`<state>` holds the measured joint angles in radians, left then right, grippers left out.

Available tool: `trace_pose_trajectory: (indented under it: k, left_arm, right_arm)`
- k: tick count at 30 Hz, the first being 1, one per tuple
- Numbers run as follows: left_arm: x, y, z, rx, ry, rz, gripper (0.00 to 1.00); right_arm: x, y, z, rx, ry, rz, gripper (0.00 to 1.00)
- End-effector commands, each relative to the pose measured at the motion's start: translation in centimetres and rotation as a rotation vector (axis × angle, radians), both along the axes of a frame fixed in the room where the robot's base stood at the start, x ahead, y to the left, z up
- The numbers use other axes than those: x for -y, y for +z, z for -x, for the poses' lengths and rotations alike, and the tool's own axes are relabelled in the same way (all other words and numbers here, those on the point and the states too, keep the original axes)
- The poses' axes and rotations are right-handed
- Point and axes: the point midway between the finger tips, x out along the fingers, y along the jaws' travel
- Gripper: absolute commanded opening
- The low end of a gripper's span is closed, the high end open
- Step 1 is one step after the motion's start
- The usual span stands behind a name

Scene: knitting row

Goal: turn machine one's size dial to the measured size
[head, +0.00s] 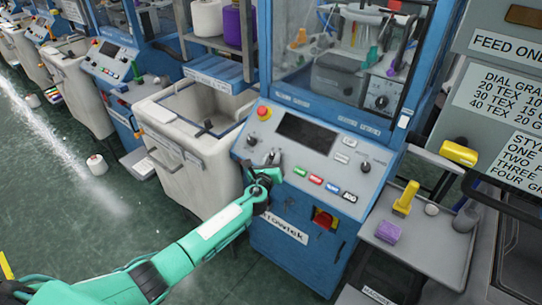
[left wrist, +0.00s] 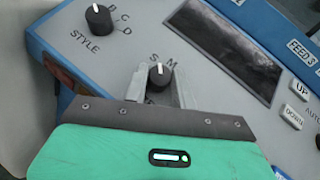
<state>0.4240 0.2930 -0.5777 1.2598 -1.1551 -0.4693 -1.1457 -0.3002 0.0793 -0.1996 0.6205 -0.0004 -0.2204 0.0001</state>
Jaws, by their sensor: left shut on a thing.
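Machine one's sloped blue and grey control panel (head: 315,150) is in the middle of the head view. My left gripper (head: 268,168) reaches its left part. In the left wrist view its two grey fingers (left wrist: 158,88) stand on either side of the black size dial (left wrist: 160,75) and are shut on it. The dial's white mark points up, near the letters S and M; lettering farther round is hidden by the gripper. The black style dial (left wrist: 98,18), marked with B, C and D, is up and left, apart from the fingers. My right gripper is not in view.
A dark screen (left wrist: 228,50) lies right of the size dial. Coloured buttons (head: 316,180) and a red switch on yellow (head: 325,219) are nearby. A grey shelf (head: 425,247) with a purple block (head: 388,232) stands right. A cream bin (head: 190,140) stands left.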

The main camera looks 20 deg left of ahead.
Motion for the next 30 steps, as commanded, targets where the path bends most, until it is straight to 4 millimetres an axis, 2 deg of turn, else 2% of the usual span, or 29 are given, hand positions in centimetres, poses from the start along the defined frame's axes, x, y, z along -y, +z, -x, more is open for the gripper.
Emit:
trace_pose_trajectory:
  k: [18, 19, 22, 30]
  left_arm:
    - [0.06, 0.01, 0.00, -0.009, 0.035, 0.028, 0.03]
    - [0.06, 0.01, 0.00, -0.009, 0.035, 0.028, 0.28]
    - [0.06, 0.02, -0.01, -0.009, 0.035, 0.027, 0.48]
    - [0.04, 0.03, 0.01, -0.009, 0.035, 0.026, 0.48]
  right_arm:
    - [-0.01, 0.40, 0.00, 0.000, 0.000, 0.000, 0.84]
    - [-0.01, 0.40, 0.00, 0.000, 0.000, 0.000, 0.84]
    - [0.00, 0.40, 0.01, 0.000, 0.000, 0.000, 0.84]
    - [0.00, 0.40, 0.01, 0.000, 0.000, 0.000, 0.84]
